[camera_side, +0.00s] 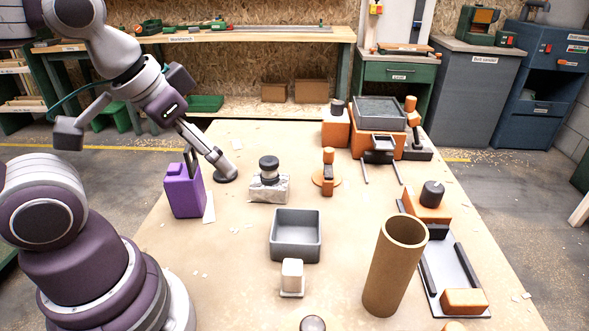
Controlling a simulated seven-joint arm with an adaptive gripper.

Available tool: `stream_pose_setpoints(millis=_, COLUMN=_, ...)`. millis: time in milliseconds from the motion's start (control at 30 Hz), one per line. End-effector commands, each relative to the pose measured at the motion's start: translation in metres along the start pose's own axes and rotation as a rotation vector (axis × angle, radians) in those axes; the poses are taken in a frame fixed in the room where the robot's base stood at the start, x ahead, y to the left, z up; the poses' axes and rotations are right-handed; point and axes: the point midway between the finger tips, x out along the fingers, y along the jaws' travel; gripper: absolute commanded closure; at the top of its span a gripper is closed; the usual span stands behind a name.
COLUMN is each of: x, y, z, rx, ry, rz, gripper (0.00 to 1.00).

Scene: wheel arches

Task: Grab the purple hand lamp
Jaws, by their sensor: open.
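The purple hand lamp (185,194) is a boxy purple block with a small raised part on top. It stands upright at the left edge of the table. My gripper (191,164) is open and points down at the lamp's top from above. Its thin dark fingers overlap the lamp's upper right part in this view. I cannot tell whether they touch it or how much of it lies between them.
A foil-like block (269,189) with a dark knob, a grey tray (296,254) and a tall brown tube (394,266) stand farther right. Bare table lies between them.

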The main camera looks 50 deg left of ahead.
Motion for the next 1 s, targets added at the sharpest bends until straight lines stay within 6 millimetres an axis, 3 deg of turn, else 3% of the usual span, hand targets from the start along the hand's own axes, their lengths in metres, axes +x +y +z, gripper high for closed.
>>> stream_pose_setpoints(millis=133, x=0.0, y=0.0, z=0.0, rx=0.0, ry=0.0, rz=0.0, gripper=0.39)
stream_pose_setpoints(millis=433, x=0.0, y=0.0, z=0.0, rx=0.0, ry=0.0, rz=0.0, gripper=0.78)
stream_pose_setpoints(millis=700, x=0.0, y=-0.002, z=-0.001, rx=-0.016, ry=-0.003, rz=-0.007, gripper=0.78)
stream_pose_setpoints(millis=767, x=0.004, y=-0.017, z=-0.006, rx=-0.115, ry=-0.02, rz=-0.052, gripper=0.78)
stream_pose_setpoints(millis=867, x=0.012, y=-0.066, z=-0.014, rx=-0.421, ry=-0.06, rz=-0.192, gripper=0.78)
stream_pose_setpoints(millis=1000, x=0.018, y=-0.128, z=-0.007, rx=-0.765, ry=-0.088, rz=-0.359, gripper=0.78)
